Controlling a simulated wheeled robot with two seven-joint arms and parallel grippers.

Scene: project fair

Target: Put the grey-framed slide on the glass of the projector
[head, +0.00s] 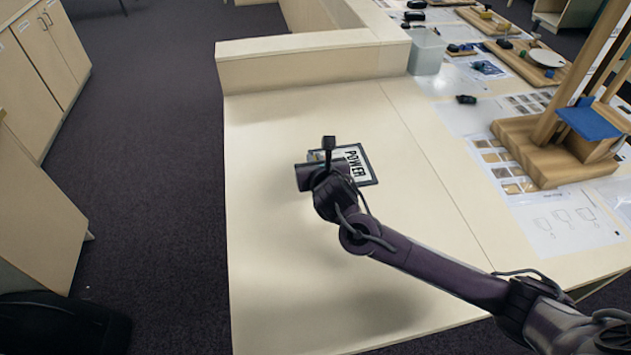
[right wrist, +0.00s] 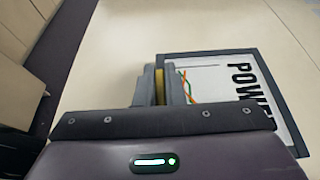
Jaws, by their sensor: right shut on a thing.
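The grey-framed slide (head: 356,162) has a dark grey square frame around a pale sheet with the word POWER. It is over the bare left part of the table, and I cannot tell if it touches the top. In the right wrist view the slide (right wrist: 215,80) shows with coloured lines beside the word. My right gripper (right wrist: 160,86) is shut on its left edge, with a yellow strip showing between the fingers. In the head view the right gripper (head: 318,157) hides part of the slide. I cannot make out a projector. My left gripper is out of view.
The pale table (head: 270,250) is clear around the slide. A raised ledge (head: 300,65) closes its far end. A translucent bin (head: 427,52) stands by the ledge. A wooden stand (head: 545,150) and printed sheets (head: 562,222) lie to the right. Cabinets (head: 40,60) stand left.

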